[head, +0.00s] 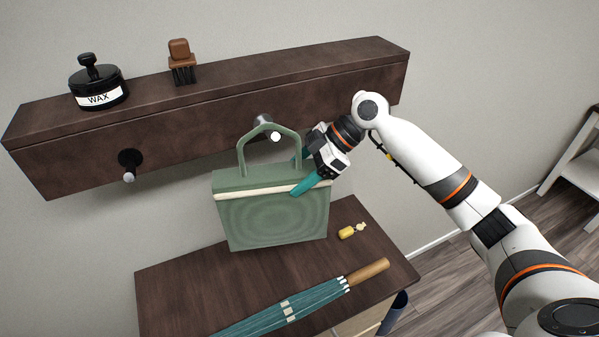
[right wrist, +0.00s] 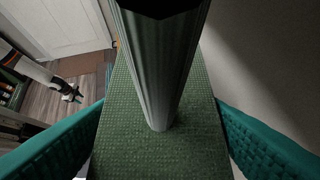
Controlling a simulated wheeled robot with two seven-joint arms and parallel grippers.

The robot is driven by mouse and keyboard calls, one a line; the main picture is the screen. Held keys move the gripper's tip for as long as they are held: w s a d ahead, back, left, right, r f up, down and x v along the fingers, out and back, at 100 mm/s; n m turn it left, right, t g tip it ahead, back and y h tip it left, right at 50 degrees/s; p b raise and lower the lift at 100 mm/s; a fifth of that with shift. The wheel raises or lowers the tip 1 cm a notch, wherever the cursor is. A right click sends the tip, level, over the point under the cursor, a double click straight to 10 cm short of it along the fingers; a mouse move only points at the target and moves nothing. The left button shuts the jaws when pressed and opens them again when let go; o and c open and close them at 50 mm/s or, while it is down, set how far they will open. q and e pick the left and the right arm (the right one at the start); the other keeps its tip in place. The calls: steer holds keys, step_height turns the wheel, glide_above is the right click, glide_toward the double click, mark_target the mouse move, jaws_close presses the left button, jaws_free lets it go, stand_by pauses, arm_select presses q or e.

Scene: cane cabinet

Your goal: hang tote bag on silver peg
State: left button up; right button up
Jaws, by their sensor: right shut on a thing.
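The green tote bag (head: 272,218) has a cream band and a looped handle. It hangs upright in front of the dark wall shelf. My right gripper (head: 308,172) is shut on its upper right side, teal fingers on either side. The silver peg (head: 275,137) sticks out of the shelf front; its tip shows inside the top of the handle loop, and the handle crosses in front of its middle. I cannot tell whether handle and peg touch. The right wrist view shows the bag's woven green top (right wrist: 125,140) between the fingers.
A black peg (head: 129,163) is on the shelf front (head: 70,165) at left. A wax jar (head: 98,84) and a brush (head: 181,60) stand on the shelf. Below, a cabinet (head: 170,285) bears a teal umbrella (head: 290,305) and a small yellow item (head: 348,232).

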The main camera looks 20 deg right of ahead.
steer(key=o, duration=1.6)
steer(key=shift+f, duration=0.1)
